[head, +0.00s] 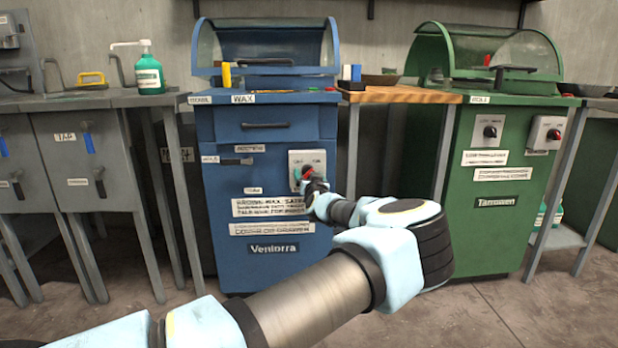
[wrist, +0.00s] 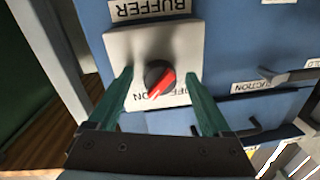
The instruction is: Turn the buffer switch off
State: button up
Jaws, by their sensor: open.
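The buffer switch is a black round knob with a red pointer (wrist: 159,80) on a light grey plate (wrist: 182,40), under the upside-down label BUFFER (wrist: 150,8) in the wrist view. Its red pointer leans to the lower left, toward a partly hidden label ending in N; the other label is partly hidden at lower right. The plate (head: 294,158) is on the blue machine's front in the head view. My gripper (wrist: 159,74) is open, with one green finger on each side of the knob. Gaps show between fingers and knob; contact is not visible. In the head view, my gripper (head: 308,178) partly hides the switch.
The blue machine (head: 225,220) has handles; one labelled SUCTION (wrist: 290,75) is near the plate in the wrist view. A green machine (head: 478,250) with two switches stands at right. Grey cabinets (head: 80,185) stand at left. The concrete floor in front is clear.

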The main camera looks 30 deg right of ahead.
grip_shut()
dwell(0.5)
jog(key=shift+n, duration=0.4)
jog(key=shift+s+d+r+n+g+h+b, duration=0.1)
jog(key=shift+r+n+g+h+b, duration=0.15)
jog(key=shift+n+b, duration=2.95)
jog(key=shift+d+n+g+h+b, duration=0.25)
jog(key=shift+n+b, duration=1.25)
jog(key=shift+n, duration=3.4)
jog(key=shift+a+r, duration=0.1)
jog(key=shift+a, duration=0.05)
grip_release()
jog(key=shift+a, duration=0.1)
